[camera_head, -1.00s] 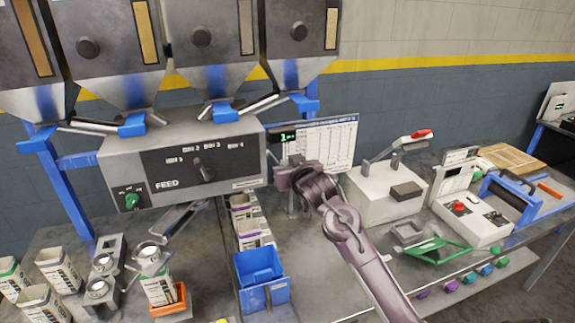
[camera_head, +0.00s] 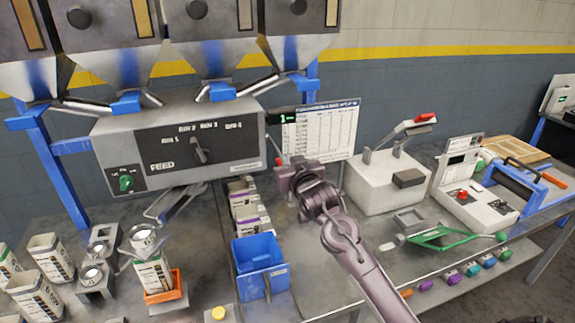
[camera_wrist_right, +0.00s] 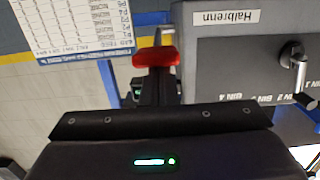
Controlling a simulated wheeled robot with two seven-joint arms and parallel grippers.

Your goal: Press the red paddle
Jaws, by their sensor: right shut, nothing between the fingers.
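The red paddle (camera_wrist_right: 156,56) shows in the right wrist view, just past the tips of my right gripper (camera_wrist_right: 157,80). In the head view only a small red bit of the paddle (camera_head: 278,162) shows beside the right gripper (camera_head: 283,180), by the right end of the grey feed box. The right gripper is shut and empty. I cannot tell whether its tips touch the paddle. My left gripper is not in view.
The grey feed box (camera_head: 165,140) is left of my right gripper, with a printed chart (camera_head: 322,130) behind. A blue bin (camera_head: 262,255) and several sacks stand below. A grey machine with a red-tipped lever (camera_head: 385,185) is to the right.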

